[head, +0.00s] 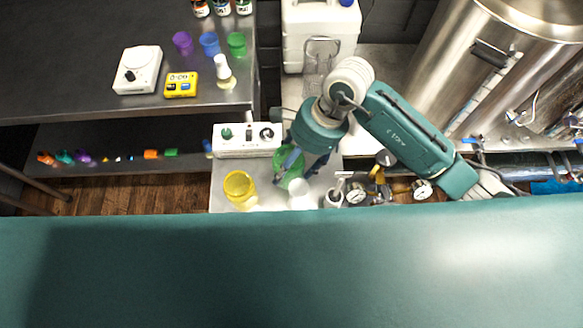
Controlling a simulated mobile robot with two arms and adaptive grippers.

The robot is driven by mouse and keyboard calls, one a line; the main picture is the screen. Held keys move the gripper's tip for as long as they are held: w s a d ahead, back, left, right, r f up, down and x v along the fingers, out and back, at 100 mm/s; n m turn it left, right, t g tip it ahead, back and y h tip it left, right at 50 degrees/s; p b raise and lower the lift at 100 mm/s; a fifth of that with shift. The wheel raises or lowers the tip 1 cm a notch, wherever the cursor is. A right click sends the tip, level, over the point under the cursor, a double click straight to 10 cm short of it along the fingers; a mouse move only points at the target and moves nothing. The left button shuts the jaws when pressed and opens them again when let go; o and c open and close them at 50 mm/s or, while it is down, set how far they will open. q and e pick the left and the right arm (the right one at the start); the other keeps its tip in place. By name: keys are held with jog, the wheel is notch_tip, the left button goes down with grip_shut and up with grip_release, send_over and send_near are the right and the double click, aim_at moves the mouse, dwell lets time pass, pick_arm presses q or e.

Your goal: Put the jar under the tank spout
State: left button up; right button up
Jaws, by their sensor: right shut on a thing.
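My right gripper (294,174) reaches down over the grey bench, shut on a green jar-like container (291,163). The fingers and the wrist hide part of the container, and I cannot tell whether it touches the bench. Large steel tanks (440,75) stand at the upper right, well to the right of the gripper. Small valves and fittings (474,143) show low on the tank side; I cannot tell which one is the spout. My left gripper is not in view.
A yellow cup (240,186) and a white cup (300,194) stand close to the gripper. A white control box (247,140) lies behind them. Gauges (356,192) crowd the right. A dark table (70,60) holds coloured cups, a scale (138,70) and a yellow meter (181,85).

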jog(key=shift+f+p, duration=0.5)
jog(key=shift+f, duration=1.8)
jog(key=shift+f, duration=0.2)
jog(key=o, duration=1.3)
jog(key=shift+r, duration=0.1)
